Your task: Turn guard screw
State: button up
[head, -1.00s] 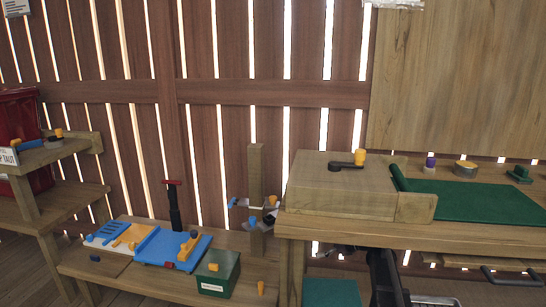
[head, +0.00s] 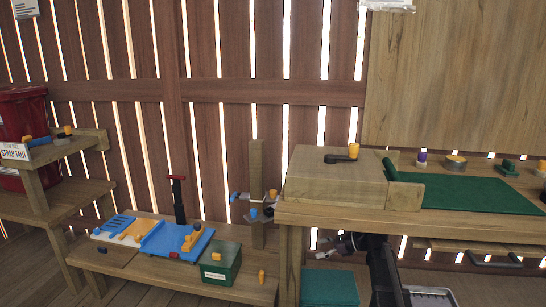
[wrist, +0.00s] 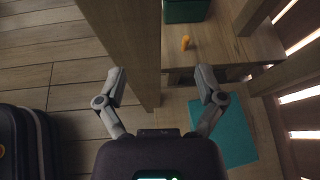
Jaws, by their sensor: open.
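I cannot tell for sure which part is the guard screw. On the low bench, a blue plate (head: 160,240) carries a yellow-orange knobbed piece (head: 192,238). A wooden post (head: 257,190) beside it holds a clamp-like fitting with a blue knob (head: 253,213) and an orange-tan knob (head: 272,195). A dark crank with a yellow knob (head: 353,151) sits on the wooden box of the higher bench. My gripper (wrist: 160,88) is open and empty in the wrist view, fingers wide apart. In the head view it is partly hidden beneath the higher bench.
A green box (head: 221,266) and a small orange peg (head: 262,277) stand on the low bench; the peg also shows in the wrist view (wrist: 186,43). A wooden leg (wrist: 122,50) rises close to my left finger. A teal panel (wrist: 228,135) lies below right.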

jog(key=s+a+f+n+g+h+p, duration=0.25)
jog(key=s+f+n+h, duration=0.35)
jog(key=s+n, duration=0.6)
jog(key=s+d+n+g+h+p, duration=0.1)
jog(key=s+d+n+h, duration=0.15)
jog(key=s+n, duration=0.2)
jog(key=s+d+n+h+p, duration=0.1)
jog(key=s+n+h, duration=0.3)
jog(key=s, duration=0.2)
notch_tip(320, 180, up, 36)
jog(key=p, duration=3.6)
jog(key=shift+s+r+p, duration=0.15)
jog(key=shift+s+p, duration=0.05)
jog(key=shift+p, duration=0.1)
jog(key=shift+d, duration=0.1)
